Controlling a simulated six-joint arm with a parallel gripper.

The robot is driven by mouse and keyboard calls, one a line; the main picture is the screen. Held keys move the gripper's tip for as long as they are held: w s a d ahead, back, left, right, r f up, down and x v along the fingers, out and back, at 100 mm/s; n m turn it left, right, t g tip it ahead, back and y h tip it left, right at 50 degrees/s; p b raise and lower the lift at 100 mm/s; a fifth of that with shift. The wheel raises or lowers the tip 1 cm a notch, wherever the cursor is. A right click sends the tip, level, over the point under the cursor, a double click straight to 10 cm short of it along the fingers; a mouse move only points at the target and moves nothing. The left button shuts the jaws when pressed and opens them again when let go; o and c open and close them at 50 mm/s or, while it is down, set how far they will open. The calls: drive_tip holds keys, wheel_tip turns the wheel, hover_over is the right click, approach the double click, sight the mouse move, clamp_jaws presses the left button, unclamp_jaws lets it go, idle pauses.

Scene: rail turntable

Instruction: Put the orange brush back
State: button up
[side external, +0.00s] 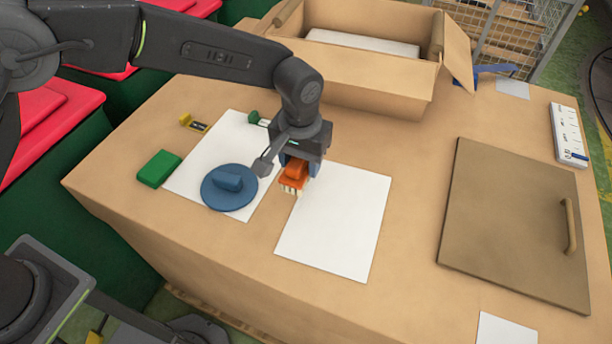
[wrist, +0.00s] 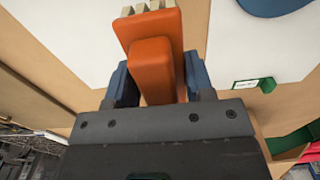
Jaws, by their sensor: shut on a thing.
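The orange brush (side external: 294,174) has an orange handle block and pale bristles that point toward the front of the table. My gripper (side external: 299,160) is shut on it. In the wrist view the brush (wrist: 153,66) lies between the two blue fingers of my gripper (wrist: 160,82), its bristles at the top edge. The brush is at the upper left corner of the right white sheet (side external: 335,225); I cannot tell whether it touches the table. A small green holder (side external: 256,118) with a label stands behind the left sheet; it also shows in the wrist view (wrist: 267,84).
A blue disc with a raised block (side external: 227,197) lies on the left white sheet (side external: 185,181). A green block (side external: 159,169) and a yellow labelled holder (side external: 191,122) stand nearby. A cardboard box (side external: 370,92) is at the back, a brown handled board (side external: 505,220) at right. The right sheet is mostly clear.

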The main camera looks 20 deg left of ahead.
sight(306, 190)
drive_tip(key=shift+d+f, duration=0.35)
drive_tip(key=shift+d, duration=0.2)
drive_tip(key=shift+f, duration=1.95)
drive_tip(key=shift+f, duration=0.15)
drive_tip(key=o, duration=0.9)
drive_tip(key=shift+c, duration=0.2)
wheel_tip(306, 190, up, 12)
drive_tip(key=shift+r, duration=0.15)
drive_tip(key=shift+a, duration=0.1)
